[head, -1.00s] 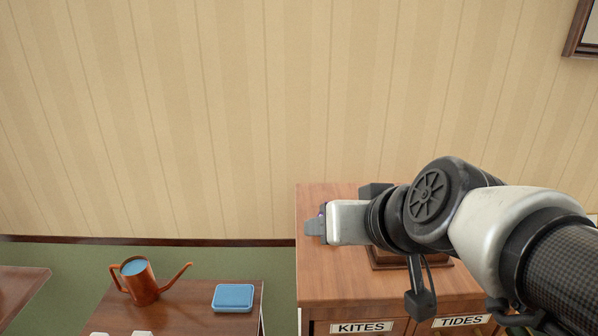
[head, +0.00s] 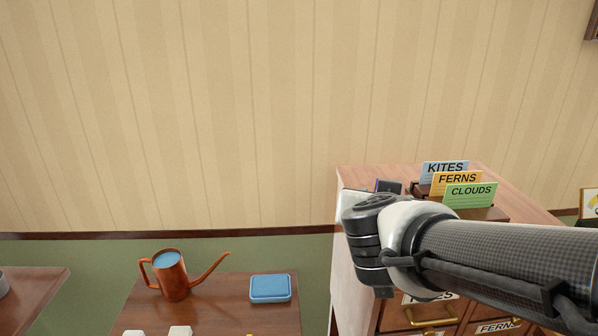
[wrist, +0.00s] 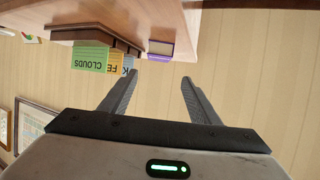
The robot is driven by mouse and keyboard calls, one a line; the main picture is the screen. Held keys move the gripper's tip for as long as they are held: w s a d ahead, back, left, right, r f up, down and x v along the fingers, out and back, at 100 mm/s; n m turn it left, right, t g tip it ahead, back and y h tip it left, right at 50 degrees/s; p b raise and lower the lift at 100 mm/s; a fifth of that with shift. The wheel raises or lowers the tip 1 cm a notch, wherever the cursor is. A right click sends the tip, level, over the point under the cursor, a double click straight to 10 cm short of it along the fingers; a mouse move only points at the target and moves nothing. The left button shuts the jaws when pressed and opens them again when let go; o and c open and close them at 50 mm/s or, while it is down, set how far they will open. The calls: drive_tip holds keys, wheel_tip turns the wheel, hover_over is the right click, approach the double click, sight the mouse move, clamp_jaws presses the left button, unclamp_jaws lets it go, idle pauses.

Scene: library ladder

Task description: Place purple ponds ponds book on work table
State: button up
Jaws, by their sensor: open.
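A purple book (wrist: 159,51) with a pale edge shows in the upside-down wrist view, on the wooden cabinet top beside the label cards. My gripper (wrist: 156,82) is open and empty, with its two fingers apart and pointing toward the book; a gap lies between them. In the head view, a small dark shape with a purple edge shows just past my wrist; I cannot tell if it is book or finger. A brown table (head: 222,312) stands at the lower left of the head view; nothing marks it as the work table.
A copper watering can (head: 173,277) and a blue box (head: 270,289) stand on the brown table. Blue, orange and green cards (head: 470,195) stand in a holder on the drawer cabinet (head: 357,177). Another brown surface (head: 38,285) shows at far left.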

drive_tip(key=p+x, duration=0.6)
drive_tip(key=shift+w+d, duration=0.3)
drive_tip(key=shift+w, duration=0.1)
drive_tip(key=x, duration=0.4)
drive_tip(key=shift+a+f, duration=0.1)
drive_tip(key=shift+f, duration=0.3)
drive_tip(key=shift+x, duration=3.1)
drive_tip(key=c, duration=1)
wheel_tip(320, 180, up, 10)
drive_tip(key=shift+s+p, duration=0.1)
drive_tip(key=shift+p, duration=1.15)
